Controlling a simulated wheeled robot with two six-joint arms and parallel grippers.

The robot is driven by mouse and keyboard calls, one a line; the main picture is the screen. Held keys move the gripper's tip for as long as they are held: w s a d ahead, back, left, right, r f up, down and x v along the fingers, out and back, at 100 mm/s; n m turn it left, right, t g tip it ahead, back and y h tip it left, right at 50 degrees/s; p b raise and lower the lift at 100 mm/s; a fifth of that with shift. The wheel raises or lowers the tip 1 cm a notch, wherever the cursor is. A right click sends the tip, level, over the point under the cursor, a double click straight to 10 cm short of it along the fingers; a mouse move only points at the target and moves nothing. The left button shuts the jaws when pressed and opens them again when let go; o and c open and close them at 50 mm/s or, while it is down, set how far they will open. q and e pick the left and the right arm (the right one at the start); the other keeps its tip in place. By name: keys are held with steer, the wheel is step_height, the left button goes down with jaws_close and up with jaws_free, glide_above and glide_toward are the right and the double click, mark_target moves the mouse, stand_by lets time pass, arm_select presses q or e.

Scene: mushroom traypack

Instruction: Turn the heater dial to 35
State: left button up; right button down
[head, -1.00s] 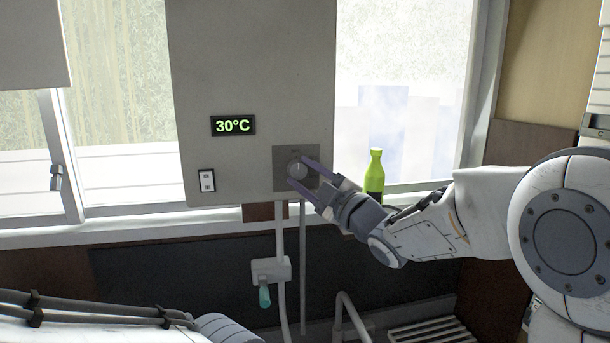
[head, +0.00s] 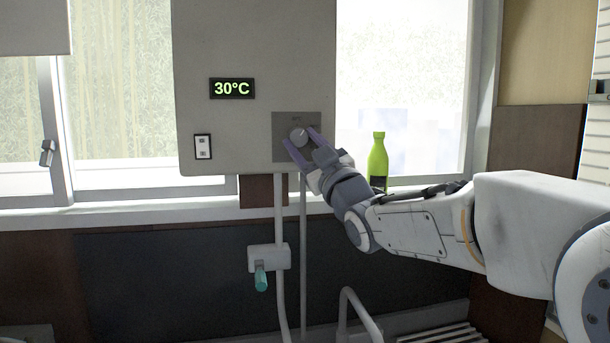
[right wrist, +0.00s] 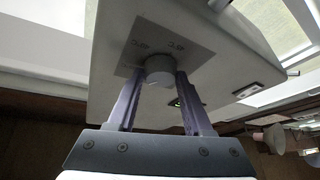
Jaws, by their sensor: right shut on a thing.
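The heater (head: 240,40) is a grey box on the wall by the window. Its display (head: 232,88) reads 30°C in green. The round light-grey dial (head: 298,136) sits on a darker square plate at the heater's lower right. My right gripper (head: 302,143) is at the dial, with one finger on each side of it. In the right wrist view the dial (right wrist: 159,68) is between the two finger ends, and the gripper is shut on it. My left gripper is out of view.
A white switch (head: 203,147) is at the heater's lower left. A green bottle (head: 378,160) stands on the sill, just behind my right arm. Pipes and a valve with a teal handle (head: 261,280) hang below the heater.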

steer(key=m+t+h+b, duration=0.1)
steer(key=m+b, duration=0.1)
steer(key=m+h+b, duration=0.1)
steer(key=m+b, duration=0.2)
steer(key=shift+a+f+t, duration=0.2)
steer(key=shift+f+t, duration=0.2)
arm_select(q)
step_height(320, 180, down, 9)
steer(key=b, duration=0.2)
arm_select(e)
steer(key=shift+r+m+t+h, duration=0.2)
steer(key=shift+m+h, duration=0.45)
steer(key=shift+m, duration=0.3)
steer(key=shift+r+m+t+h, duration=0.1)
steer(key=shift+m+t+h, duration=0.1)
steer(key=shift+m+h, duration=0.6)
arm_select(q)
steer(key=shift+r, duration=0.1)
arm_select(e)
steer(key=shift+m, duration=0.25)
steer(key=shift+c, duration=1.6)
jaws_free()
